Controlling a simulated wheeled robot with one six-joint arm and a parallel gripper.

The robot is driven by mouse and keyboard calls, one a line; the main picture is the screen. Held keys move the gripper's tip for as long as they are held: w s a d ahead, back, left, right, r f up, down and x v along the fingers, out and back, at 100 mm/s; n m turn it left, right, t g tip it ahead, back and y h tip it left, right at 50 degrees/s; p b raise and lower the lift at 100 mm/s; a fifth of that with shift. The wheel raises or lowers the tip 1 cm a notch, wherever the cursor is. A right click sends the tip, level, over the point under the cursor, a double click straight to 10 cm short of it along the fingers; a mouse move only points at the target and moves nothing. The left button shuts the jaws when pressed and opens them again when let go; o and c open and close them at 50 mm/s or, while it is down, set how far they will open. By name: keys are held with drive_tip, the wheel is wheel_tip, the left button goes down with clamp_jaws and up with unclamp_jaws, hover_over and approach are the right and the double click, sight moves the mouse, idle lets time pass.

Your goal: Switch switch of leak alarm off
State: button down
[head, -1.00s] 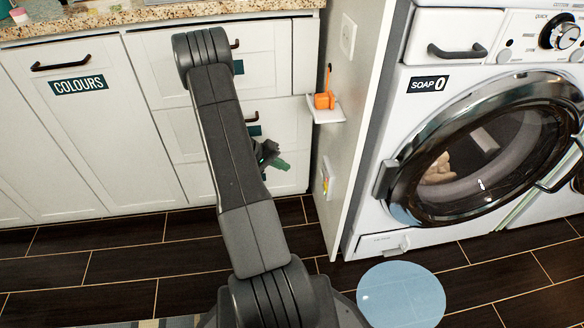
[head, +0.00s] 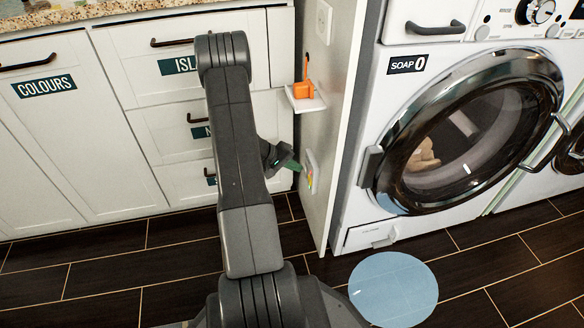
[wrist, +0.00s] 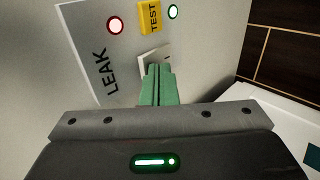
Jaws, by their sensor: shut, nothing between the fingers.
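The leak alarm (wrist: 91,52) is a pale plate on the side panel, lettered LEAK, with a red-ringed lamp (wrist: 115,25), a yellow TEST button (wrist: 150,16) and a green-ringed lamp (wrist: 173,12). A white rocker switch (wrist: 153,55) sits below the TEST button, partly hidden by my fingers. My gripper (wrist: 159,69) is shut and empty, its green fingertips over or against the switch; contact cannot be told. In the head view the alarm (head: 311,171) is low on the panel, with my gripper (head: 297,165) at its left edge.
The panel (head: 335,110) stands between white drawers (head: 165,120) and the washing machine (head: 400,110). A small shelf (head: 304,100) with an orange object (head: 304,86) sticks out above the alarm. A pale blue disc (head: 393,290) lies on the dark floor.

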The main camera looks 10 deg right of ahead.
drive_tip(key=shift+d+y+p, duration=0.3)
drive_tip(key=shift+y+p, duration=0.1)
drive_tip(key=shift+y, duration=0.2)
drive_tip(key=shift+r, duration=0.15)
drive_tip(key=shift+r, duration=0.7)
